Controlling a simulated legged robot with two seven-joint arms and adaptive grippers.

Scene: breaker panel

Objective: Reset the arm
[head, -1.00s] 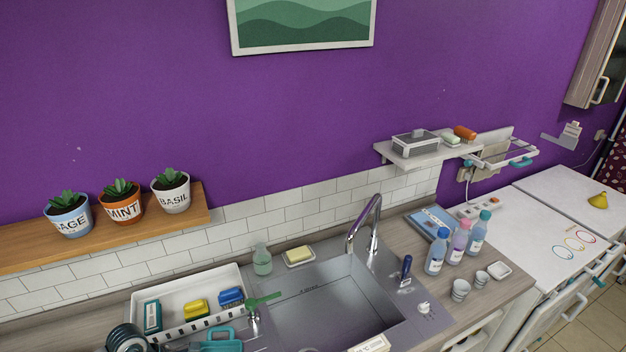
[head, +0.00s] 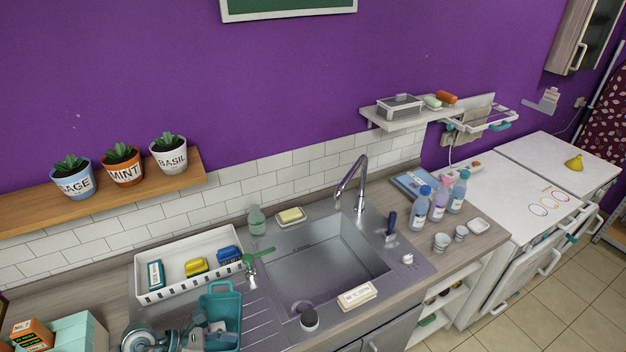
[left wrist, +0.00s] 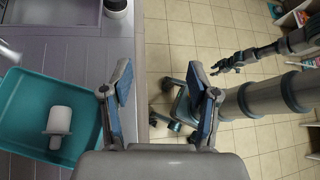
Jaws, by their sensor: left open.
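My left gripper (left wrist: 160,90) is open and empty in the left wrist view, with its two dark blue fingers apart over the counter's front edge and the floor. A teal bin (left wrist: 20,115) with a white object (left wrist: 58,127) in it lies to the left of the fingers. A second arm of mine reaches in from the upper right of that view. What seems to be its gripper (left wrist: 228,64) is too small to tell open from shut. No breaker panel shows in either view.
A sink (head: 325,270) with a faucet (head: 352,185) fills the middle counter. A white rack (head: 185,290) and the teal bin (head: 232,342) stand left of it. Bottles (head: 438,205) and cups (head: 441,242) stand right. Tiled floor (head: 520,300) is open at lower right.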

